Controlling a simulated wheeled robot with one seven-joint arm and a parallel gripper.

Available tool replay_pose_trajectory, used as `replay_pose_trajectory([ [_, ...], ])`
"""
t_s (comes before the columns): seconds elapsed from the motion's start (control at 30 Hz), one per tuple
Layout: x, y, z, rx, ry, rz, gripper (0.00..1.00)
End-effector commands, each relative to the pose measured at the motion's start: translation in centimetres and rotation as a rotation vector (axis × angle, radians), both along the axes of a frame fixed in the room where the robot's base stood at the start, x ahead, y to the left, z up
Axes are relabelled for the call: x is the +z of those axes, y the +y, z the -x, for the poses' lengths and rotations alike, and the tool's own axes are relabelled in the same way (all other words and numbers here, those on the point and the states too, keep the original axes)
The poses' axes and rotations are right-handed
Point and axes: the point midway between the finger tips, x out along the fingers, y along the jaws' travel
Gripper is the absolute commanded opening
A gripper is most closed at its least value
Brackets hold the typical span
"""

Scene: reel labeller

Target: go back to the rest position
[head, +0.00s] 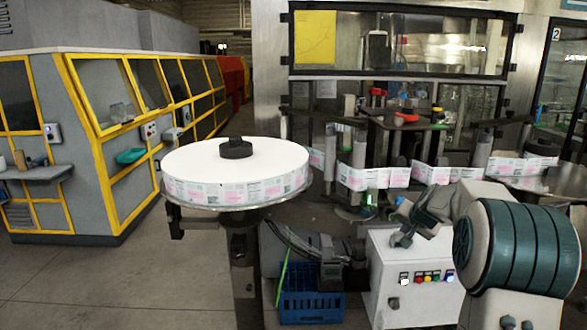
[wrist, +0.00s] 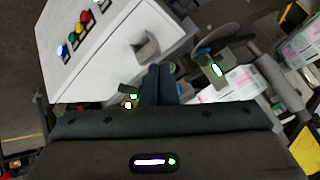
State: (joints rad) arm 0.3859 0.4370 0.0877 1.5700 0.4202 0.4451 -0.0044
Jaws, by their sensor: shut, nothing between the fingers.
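My gripper (wrist: 160,72) shows at the lower middle of the wrist view. Its two dark fingers are together, with nothing between them. Behind the fingers is the white control box (wrist: 110,50) with coloured buttons, and the label strip (wrist: 235,88) shows to the right of them. In the head view, the control box (head: 385,265) stands at the lower middle right. I cannot clearly make out my fingers in that view.
A large white label reel (head: 235,160) lies flat on a round stand at the left of the labeller. The label strip (head: 385,178) runs right past upright rollers. A blue crate (head: 312,306) is beside the control box. Open floor (head: 110,285) lies at the lower left.

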Motion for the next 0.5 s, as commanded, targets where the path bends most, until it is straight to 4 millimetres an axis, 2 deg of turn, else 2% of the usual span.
replay_pose_trajectory([
  [0.07, -0.1, -0.7, 1.4, -0.005, 0.016, 0.010, 0.00],
  [0.17, 0.1, -0.4, 2.9, 0.006, 0.036, 0.020, 0.00],
  [0.37, 0.2, 3.6, 6.1, 0.081, 0.086, 0.045, 0.00],
  [0.5, 0.0, 7.2, 9.9, 0.154, 0.137, 0.075, 0.00],
])
